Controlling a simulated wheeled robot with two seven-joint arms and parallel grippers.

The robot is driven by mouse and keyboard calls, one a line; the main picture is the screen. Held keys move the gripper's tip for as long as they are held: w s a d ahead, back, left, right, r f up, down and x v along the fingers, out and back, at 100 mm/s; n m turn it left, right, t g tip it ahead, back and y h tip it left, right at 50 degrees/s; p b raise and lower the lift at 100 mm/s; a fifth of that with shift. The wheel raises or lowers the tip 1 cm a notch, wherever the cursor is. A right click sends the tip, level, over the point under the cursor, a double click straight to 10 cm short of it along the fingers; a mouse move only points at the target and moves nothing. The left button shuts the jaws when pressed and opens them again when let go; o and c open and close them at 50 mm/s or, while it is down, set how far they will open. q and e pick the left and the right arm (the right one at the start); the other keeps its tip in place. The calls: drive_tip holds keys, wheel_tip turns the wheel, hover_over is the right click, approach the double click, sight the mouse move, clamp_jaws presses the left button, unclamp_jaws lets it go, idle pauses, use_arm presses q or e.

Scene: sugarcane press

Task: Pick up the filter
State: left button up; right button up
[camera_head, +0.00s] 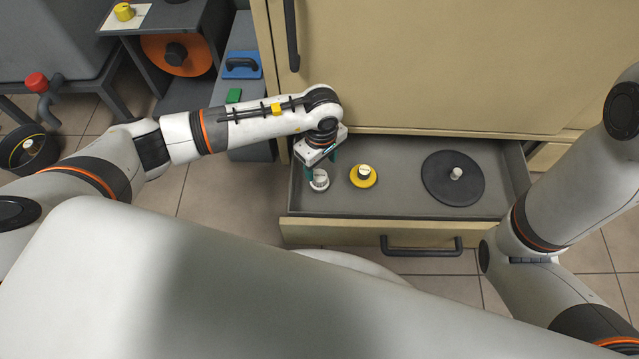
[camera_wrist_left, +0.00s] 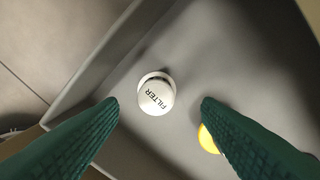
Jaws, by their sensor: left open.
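The filter (camera_head: 319,181) is a small white round piece standing in the left part of the open drawer (camera_head: 402,201). In the left wrist view the filter (camera_wrist_left: 156,94) shows its top with the word FILTER on it. My left gripper (camera_head: 321,168) is over it, pointing down into the drawer. In the left wrist view its two green fingers (camera_wrist_left: 160,103) are apart, with the filter between and beyond the tips; I see no contact. Of my right arm only links show at the right; its gripper is out of view.
A yellow disc with a pale knob (camera_head: 363,177) sits just right of the filter, close to one finger in the left wrist view (camera_wrist_left: 208,139). A large dark disc (camera_head: 453,179) lies farther right. The drawer walls and the cabinet front (camera_head: 420,65) bound the space.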

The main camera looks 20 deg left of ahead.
sight(319, 175)
use_arm(q)
wheel_tip(319, 175, down, 5)
drive_tip(key=b, duration=0.5)
drive_tip(key=shift+s+a+f, duration=0.15)
drive_tip(key=shift+c, duration=0.5)
drive_tip(key=c, duration=1)
